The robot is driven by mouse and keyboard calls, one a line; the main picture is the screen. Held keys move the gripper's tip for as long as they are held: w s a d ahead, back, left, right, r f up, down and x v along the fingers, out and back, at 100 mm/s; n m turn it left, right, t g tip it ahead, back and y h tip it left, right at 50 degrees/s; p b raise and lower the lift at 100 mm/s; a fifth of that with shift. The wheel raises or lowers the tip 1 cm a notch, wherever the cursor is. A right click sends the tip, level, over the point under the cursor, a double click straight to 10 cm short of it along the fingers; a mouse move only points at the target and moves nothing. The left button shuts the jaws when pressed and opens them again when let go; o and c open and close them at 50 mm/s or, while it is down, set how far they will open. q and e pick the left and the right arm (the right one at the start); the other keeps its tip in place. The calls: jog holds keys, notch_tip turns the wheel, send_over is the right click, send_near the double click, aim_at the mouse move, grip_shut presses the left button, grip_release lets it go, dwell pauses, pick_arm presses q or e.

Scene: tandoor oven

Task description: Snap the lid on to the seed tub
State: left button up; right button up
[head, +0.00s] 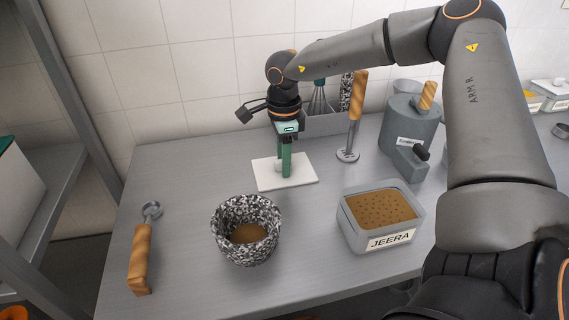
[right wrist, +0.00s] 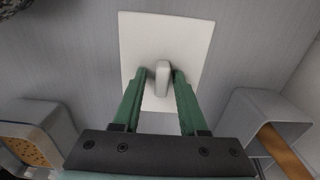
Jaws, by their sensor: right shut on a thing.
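The lid (head: 302,174) is a flat white square plate with a small upright knob, lying at the back middle of the counter. My right gripper (head: 285,170) points down over it, shut on the knob (right wrist: 162,76); the lid's plate shows below the fingers in the right wrist view (right wrist: 190,40). The lid looks flat on the counter; any small gap beneath cannot be told. The seed tub (head: 352,237) is a grey square tub labelled JEERA, open on top with brown seeds inside, to the right and nearer. My left gripper is out of view.
A speckled bowl (head: 246,229) stands left of the tub, and a wooden-handled scoop (head: 143,250) lies farther left. A wooden-handled tool (head: 355,112) stands upright behind the tub, near a grey canister (head: 410,124). Counter between lid and tub is clear.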

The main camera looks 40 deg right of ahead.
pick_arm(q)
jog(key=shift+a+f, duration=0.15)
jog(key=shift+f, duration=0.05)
pick_arm(e)
jog(key=shift+s+f, duration=0.15)
jog(key=shift+f, duration=0.25)
grip_shut()
jog(key=shift+r, duration=0.15)
